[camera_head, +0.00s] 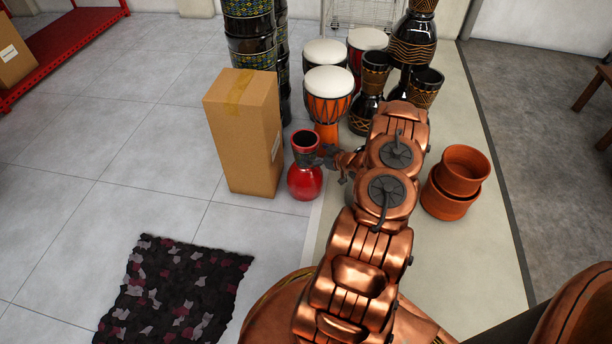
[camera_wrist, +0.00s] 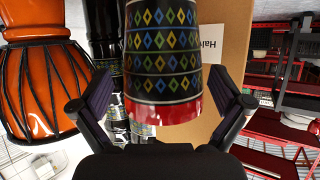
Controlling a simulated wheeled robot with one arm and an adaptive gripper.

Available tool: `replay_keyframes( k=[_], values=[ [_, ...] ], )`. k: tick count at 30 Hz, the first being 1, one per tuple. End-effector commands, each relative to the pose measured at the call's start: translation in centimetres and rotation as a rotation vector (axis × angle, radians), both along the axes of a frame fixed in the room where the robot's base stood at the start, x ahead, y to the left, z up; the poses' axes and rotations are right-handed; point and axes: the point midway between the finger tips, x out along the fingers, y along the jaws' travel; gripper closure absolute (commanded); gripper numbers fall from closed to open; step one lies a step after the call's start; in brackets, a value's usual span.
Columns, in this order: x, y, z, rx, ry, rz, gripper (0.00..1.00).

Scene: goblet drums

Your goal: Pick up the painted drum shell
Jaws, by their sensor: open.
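The painted drum shell (camera_head: 305,182) stands upright on the floor beside the cardboard box, with a round glossy red body, narrower neck and open dark mouth. In the wrist view, which looks upside down, its black neck (camera_wrist: 160,55) has rows of coloured diamonds and a red rim band. My gripper (camera_head: 332,160) is at the right side of the neck in the head view. In the wrist view my gripper (camera_wrist: 172,97) is open, one finger on each side of the shell, with gaps visible. Its red body is outside the wrist view.
The cardboard box (camera_head: 240,135) stands close on the left. An orange drum (camera_head: 328,100) and several dark drums crowd behind. Terracotta pots (camera_head: 460,172) are at right. A dark patterned mat (camera_head: 175,290) lies front left.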

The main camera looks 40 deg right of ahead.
Motion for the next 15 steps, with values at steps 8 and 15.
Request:
replay_keyframes(
  k=[8, 15],
  values=[
    [1.9, 0.4, -1.3, 0.001, 0.001, 0.003, 0.00],
    [4.6, 0.3, -2.7, -0.002, -0.002, 0.000, 0.00]
  ],
)
